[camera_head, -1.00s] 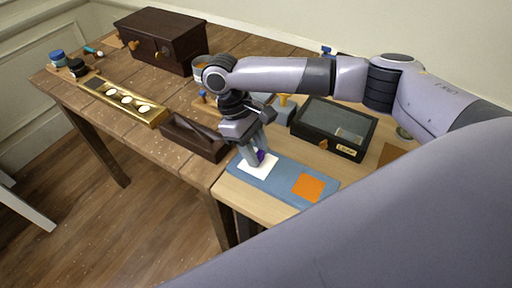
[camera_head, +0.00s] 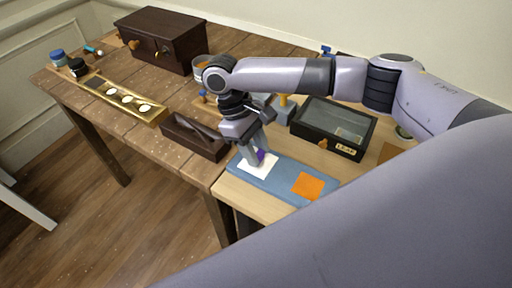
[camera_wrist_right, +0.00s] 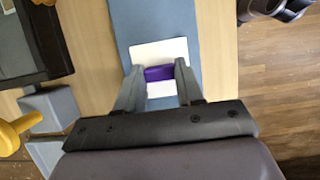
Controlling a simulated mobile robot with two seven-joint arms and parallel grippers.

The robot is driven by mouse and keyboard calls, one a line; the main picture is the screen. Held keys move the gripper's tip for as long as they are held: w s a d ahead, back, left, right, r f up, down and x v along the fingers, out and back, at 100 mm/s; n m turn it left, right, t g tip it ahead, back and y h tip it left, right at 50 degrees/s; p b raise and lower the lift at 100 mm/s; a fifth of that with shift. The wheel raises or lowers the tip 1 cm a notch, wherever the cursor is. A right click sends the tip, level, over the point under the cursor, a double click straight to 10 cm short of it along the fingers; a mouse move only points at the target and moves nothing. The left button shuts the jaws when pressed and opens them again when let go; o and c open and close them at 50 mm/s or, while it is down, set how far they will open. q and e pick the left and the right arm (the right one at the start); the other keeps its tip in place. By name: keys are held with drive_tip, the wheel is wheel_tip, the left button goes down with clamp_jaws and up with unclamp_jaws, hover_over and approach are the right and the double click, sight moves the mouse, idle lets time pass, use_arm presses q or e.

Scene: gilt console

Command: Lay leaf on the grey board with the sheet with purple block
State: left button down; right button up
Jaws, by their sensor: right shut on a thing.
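The grey-blue board (camera_head: 283,184) lies on the pale part of the table. A white sheet (camera_head: 266,171) lies on the board's left end, and an orange square (camera_head: 308,185) lies toward its right end. My right gripper (camera_head: 257,160) is shut on a purple block (camera_wrist_right: 159,73) over the white sheet; the sheet also shows in the right wrist view (camera_wrist_right: 160,51). The block is partly hidden by the fingers in the head view (camera_head: 261,155). I cannot tell whether the block touches the sheet. My left gripper is not in view.
A black glass-topped box (camera_head: 334,128) labelled "LEAF" stands behind the board. A dark open tray (camera_head: 194,137) and a gilt strip with pale discs (camera_head: 123,100) lie to the left. A yellow-handled grey block (camera_head: 284,108) stands behind the gripper.

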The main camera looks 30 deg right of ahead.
drive_tip(key=shift+s+f, duration=0.1)
drive_tip(key=shift+f, duration=0.05)
wheel_tip(320, 180, up, 3)
drive_tip(key=p, duration=0.2)
drive_tip(key=shift+f+p, duration=0.1)
drive_tip(key=shift+p, duration=0.2)
drive_tip(key=shift+r, duration=2.2)
